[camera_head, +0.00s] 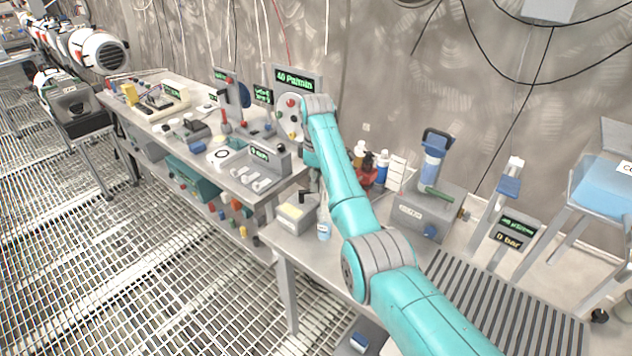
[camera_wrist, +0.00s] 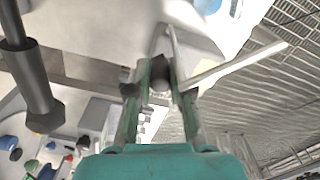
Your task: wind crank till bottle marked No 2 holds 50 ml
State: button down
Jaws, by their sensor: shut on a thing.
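A small clear bottle (camera_head: 324,226) with a blue part stands at the front edge of the near bench, beside a pale box (camera_head: 296,213). Its marking and its level are too small to read. The bluish round shape at the top of the wrist view (camera_wrist: 208,6) may be this bottle. My gripper (camera_wrist: 160,84) is shut on a dark round knob (camera_wrist: 160,73), which I take for the crank's grip. Grey rods (camera_wrist: 235,67) run out near it. In the head view my arm hides most of the gripper and the crank.
A dark cylindrical handle (camera_wrist: 34,88) hangs at the left of the wrist view. Several small bottles (camera_head: 370,167) and a grey device with a blue cylinder (camera_head: 432,170) stand behind my arm. A crowded long bench (camera_head: 215,165) lies left; grating floor (camera_head: 150,270) is open in front.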

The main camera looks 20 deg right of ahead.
jog(key=shift+s+a+m, duration=0.1)
jog(key=shift+s+m, duration=0.2)
jog(key=shift+m, duration=0.5)
jog(key=shift+s+a+m, duration=0.1)
jog(key=shift+s+m, duration=0.2)
jog(key=shift+m, duration=0.5)
jog(key=c, duration=1.1)
grip_release()
jog(key=shift+o, duration=0.3)
jog(key=shift+d, duration=0.1)
